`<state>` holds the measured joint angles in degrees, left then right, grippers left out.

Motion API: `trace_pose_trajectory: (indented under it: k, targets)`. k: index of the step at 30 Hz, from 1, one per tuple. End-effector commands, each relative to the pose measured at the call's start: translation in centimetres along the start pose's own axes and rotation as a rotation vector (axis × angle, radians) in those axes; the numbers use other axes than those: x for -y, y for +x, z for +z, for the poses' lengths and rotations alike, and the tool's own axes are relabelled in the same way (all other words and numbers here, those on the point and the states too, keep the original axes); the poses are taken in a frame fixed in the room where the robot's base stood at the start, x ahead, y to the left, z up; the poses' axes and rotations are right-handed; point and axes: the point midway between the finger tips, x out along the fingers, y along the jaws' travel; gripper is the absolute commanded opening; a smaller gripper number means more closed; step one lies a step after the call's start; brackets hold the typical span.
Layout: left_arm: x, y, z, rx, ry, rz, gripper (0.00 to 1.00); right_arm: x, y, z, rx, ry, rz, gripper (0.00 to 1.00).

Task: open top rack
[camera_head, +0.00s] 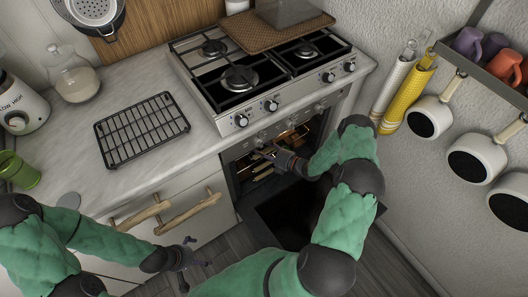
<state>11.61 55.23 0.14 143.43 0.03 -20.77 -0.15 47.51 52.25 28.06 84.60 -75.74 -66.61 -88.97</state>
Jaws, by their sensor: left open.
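The oven (236,172) stands under the hob with its door (275,225) folded down, showing a dark inner panel. Inside, lit warm, are racks (262,171) that I see only in part; my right arm hides much of the opening. My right gripper (265,154) reaches into the upper part of the oven mouth, close to the top rack. I cannot tell whether it touches the rack or how its fingers stand. My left gripper (198,252) is open and empty, low in front of the drawers and left of the oven door.
A gas hob (225,118) is above the oven. A black wire rack (135,145) lies on the counter (85,195). Driftwood handles (190,212) stick out from the cabinet fronts near my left arm. Pans (475,160) and towels (405,95) hang on the right wall.

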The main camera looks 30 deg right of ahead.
Motion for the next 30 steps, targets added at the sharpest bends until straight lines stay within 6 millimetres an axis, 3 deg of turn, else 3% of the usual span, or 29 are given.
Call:
trace_pose_trajectory:
  k: [6,12,22,30]
  targets:
    - [0.0,0.0,0.0,0.000,0.000,0.000,1.00,0.0,0.0,0.0,0.000,0.000,0.000,0.52]
    - [0.0,0.0,0.0,0.000,0.000,0.000,1.00,0.0,0.0,0.0,0.000,0.000,0.000,0.00]
    - [-0.1,-0.1,0.0,0.000,0.000,0.000,1.00,0.1,-0.7,-0.2,0.002,0.002,-0.001,0.00]
    - [-0.3,-0.7,0.0,0.000,0.000,0.000,1.00,1.0,-4.9,-1.8,0.006,0.004,-0.003,0.00]
